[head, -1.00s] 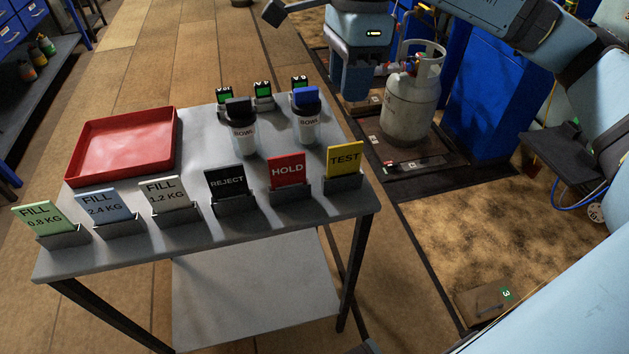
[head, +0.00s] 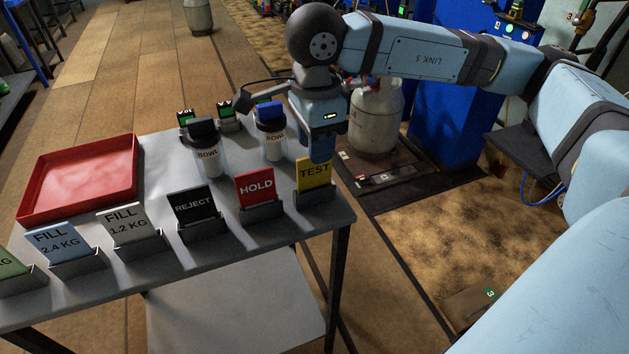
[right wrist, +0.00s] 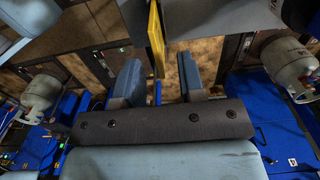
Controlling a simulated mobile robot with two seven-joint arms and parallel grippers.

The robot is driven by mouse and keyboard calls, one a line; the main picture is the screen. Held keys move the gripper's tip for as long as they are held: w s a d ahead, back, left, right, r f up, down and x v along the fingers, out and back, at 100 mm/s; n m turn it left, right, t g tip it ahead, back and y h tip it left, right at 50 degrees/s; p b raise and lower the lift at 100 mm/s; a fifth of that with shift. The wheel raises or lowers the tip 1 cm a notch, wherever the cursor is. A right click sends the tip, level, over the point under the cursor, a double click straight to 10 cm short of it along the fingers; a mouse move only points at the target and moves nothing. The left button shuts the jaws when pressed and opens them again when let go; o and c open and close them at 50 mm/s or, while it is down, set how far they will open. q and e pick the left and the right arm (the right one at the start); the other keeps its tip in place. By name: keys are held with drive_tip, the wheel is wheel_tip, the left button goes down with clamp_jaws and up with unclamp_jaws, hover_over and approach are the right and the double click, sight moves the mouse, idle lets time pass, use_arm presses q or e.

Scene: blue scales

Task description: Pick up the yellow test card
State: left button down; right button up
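The yellow TEST card (head: 313,173) stands upright in a dark holder (head: 315,193) at the right end of the card row on the grey table. Its top is partly hidden behind my right gripper (head: 321,150), which points down over it from behind. In the right wrist view, my right gripper (right wrist: 158,78) is open. The yellow card (right wrist: 156,38) shows nearly edge-on, between the lines of the two fingers near their tips. I cannot see either finger touching it. My left gripper is not in view.
The red HOLD card (head: 255,187) and black REJECT card (head: 194,205) stand left of the TEST card. Two BOWL containers (head: 207,155) (head: 272,138) stand behind the row. A red tray (head: 80,178) lies at the table's left. A gas cylinder (head: 374,120) stands beyond.

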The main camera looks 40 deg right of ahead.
sight(311, 176)
wheel_tip(311, 176, down, 3)
drive_tip(key=shift+a, duration=0.15)
drive_tip(key=shift+f, duration=0.2)
clamp_jaws()
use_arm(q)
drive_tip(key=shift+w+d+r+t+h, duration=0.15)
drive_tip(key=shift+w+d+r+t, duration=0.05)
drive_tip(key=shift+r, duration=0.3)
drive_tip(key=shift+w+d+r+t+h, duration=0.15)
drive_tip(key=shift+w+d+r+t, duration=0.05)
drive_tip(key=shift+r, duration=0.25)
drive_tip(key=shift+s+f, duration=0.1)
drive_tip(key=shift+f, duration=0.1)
use_arm(e)
drive_tip(key=shift+r, duration=0.1)
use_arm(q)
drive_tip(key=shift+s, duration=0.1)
use_arm(e)
drive_tip(key=shift+r, duration=0.1)
